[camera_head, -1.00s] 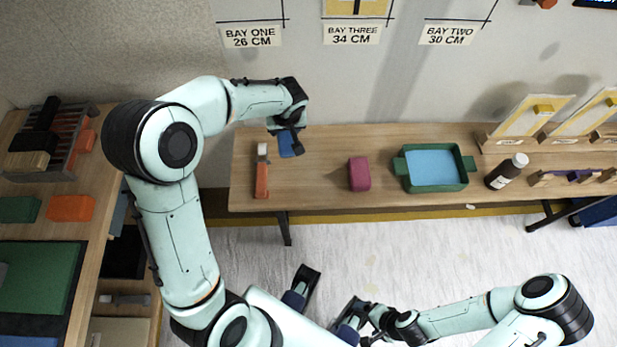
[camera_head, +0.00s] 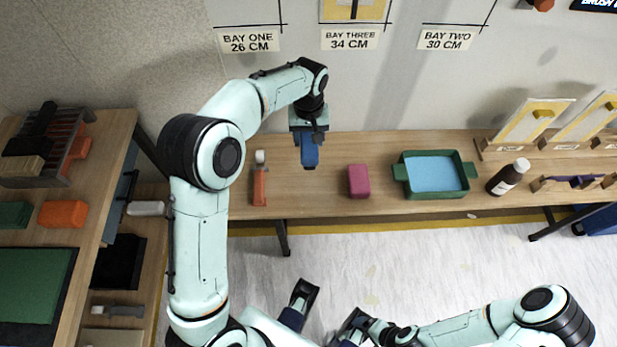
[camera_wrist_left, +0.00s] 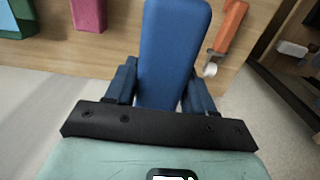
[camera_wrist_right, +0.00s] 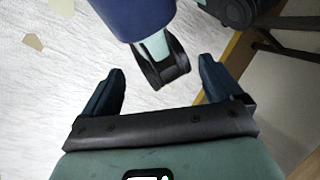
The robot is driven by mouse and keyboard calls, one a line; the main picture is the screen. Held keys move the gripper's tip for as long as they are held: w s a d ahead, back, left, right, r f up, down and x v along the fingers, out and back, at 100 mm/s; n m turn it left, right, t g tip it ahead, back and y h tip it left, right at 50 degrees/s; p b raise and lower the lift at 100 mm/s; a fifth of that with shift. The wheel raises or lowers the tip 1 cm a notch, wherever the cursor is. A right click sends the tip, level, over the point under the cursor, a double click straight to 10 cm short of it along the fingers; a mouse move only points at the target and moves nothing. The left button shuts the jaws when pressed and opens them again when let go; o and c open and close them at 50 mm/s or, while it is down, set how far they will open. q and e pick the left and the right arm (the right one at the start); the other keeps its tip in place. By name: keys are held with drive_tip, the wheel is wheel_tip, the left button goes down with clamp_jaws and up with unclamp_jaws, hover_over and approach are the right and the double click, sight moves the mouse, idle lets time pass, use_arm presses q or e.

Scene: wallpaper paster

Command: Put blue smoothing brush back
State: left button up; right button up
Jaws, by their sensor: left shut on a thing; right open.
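The blue smoothing brush (camera_head: 309,152) is in my left gripper (camera_head: 308,135), above the left part of the wooden bench. In the left wrist view the brush (camera_wrist_left: 172,45) fills the space between the two fingers of the left gripper (camera_wrist_left: 160,85), which press on its sides. Its lower end is hidden behind the gripper body. My right gripper (camera_wrist_right: 160,90) is open and empty, over the pale floor, well away from the bench.
An orange tool with a white end (camera_head: 260,185) lies left of the brush and a magenta block (camera_head: 359,181) lies right. Further right are a green tray with blue inside (camera_head: 400,172) and a dark bottle (camera_head: 508,176). A side table (camera_head: 100,200) stands at left.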

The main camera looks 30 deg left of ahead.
use_arm(q)
wheel_tip(320, 180, down, 19)
drive_tip(key=b, duration=0.2)
drive_tip(key=shift+r+b, duration=0.1)
drive_tip(key=shift+b, duration=0.2)
drive_tip(key=o, duration=1.1)
drive_tip(key=shift+c, duration=0.2)
drive_tip(key=r, duration=0.4)
drive_tip(key=r+p, duration=0.1)
drive_tip(key=r, duration=0.3)
drive_tip(key=d+r+p, duration=0.1)
drive_tip(key=r, duration=0.4)
drive_tip(key=shift+s, duration=0.1)
